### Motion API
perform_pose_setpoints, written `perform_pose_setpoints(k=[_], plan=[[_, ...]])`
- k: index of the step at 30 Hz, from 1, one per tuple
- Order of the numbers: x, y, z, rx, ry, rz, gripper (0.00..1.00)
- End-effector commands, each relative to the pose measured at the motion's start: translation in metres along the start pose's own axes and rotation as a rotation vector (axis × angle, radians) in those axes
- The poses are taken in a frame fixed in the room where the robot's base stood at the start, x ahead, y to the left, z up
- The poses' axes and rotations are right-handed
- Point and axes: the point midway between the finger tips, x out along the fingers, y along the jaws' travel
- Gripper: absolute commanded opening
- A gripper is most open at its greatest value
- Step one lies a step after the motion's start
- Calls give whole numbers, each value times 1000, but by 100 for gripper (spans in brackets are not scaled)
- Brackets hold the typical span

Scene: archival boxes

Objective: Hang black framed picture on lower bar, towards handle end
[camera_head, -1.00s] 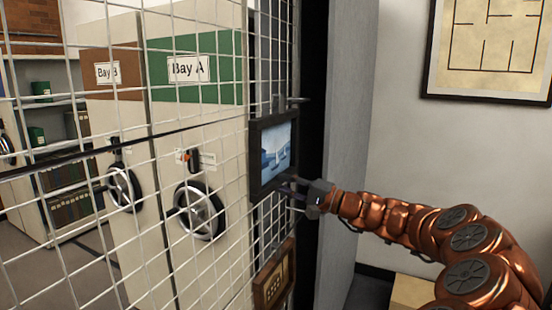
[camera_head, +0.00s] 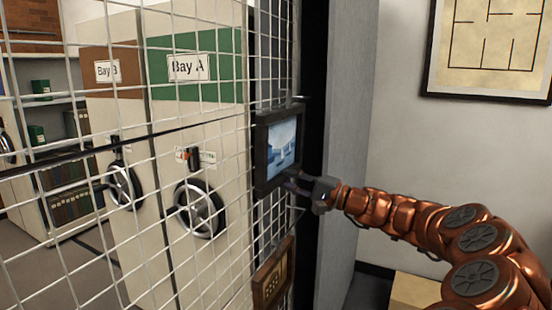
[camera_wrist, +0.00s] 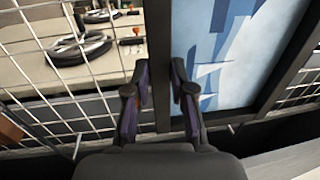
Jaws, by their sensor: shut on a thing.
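The black framed picture (camera_head: 278,148) shows a blue and white sailing scene. It is upright and angled against the wire mesh panel (camera_head: 215,105) in the head view. My gripper (camera_head: 303,183) is shut on the lower right part of its frame. In the wrist view my gripper's fingers (camera_wrist: 160,95) sit on either side of a dark frame bar, with the picture's blue artwork (camera_wrist: 225,50) to the right. The head view shows a dark bar end (camera_head: 299,99) at the picture's top. Whether the picture hangs on it I cannot tell.
A brown wooden framed item (camera_head: 272,274) is on the mesh below the picture. Behind the mesh stand shelving bays with handwheels (camera_head: 200,208). A grey upright panel (camera_head: 347,150) is to the right, and a framed floor plan (camera_head: 490,45) hangs on the wall.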

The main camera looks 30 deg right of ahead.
Motion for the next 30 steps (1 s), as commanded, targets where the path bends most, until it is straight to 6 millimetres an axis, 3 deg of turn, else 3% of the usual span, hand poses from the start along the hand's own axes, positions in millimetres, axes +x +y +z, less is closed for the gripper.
perform_pose_setpoints(k=[30], plan=[[-46,-8,0,0,0,-3,0]])
